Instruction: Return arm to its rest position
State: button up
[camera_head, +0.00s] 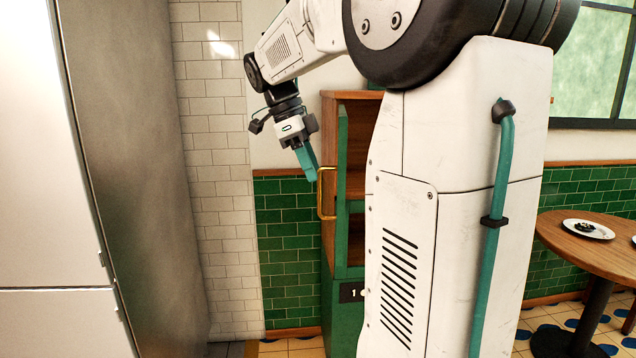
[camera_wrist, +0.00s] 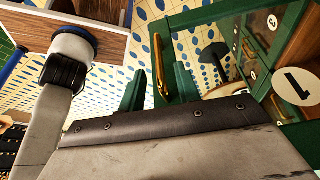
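My gripper (camera_head: 308,175) has teal fingers pointing down beside the upper end of a brass handle (camera_head: 322,195) on the green and wooden cabinet (camera_head: 342,300). In the wrist view its two dark green fingers (camera_wrist: 158,90) stand apart with a clear gap, so it is open. The brass handle (camera_wrist: 158,65) shows in that gap, nearer the right finger. I see nothing gripped, but I cannot tell whether a finger touches the handle. My white arm reaches from the top middle down to the gripper.
A large metal fridge-like unit (camera_head: 150,190) stands at the left. A round wooden table (camera_head: 590,250) with a plate (camera_head: 587,229) is at the right. The wrist view shows a glass front with a round number 1 plate (camera_wrist: 298,86). Patterned tiled floor (camera_wrist: 205,45) lies beyond.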

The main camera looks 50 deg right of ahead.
jog(key=shift+v, duration=1.2)
jog(key=s+a+f+n+t, duration=0.1)
jog(key=s+a+f+n, duration=0.4)
jog(key=a+n, duration=0.2)
jog(key=s+a+f+n+t+y, duration=0.1)
jog(key=s+a+f+n, duration=0.5)
jog(key=n, duration=0.6)
jog(key=s+a+f+n+t+y, duration=0.1)
jog(key=s+a+f+n+t, duration=0.2)
jog(key=a+n, duration=0.7)
notch_tip(320, 180, down, 3)
jog(key=s, duration=0.2)
jog(key=shift+s+r, duration=0.2)
jog(key=shift+s, duration=0.15)
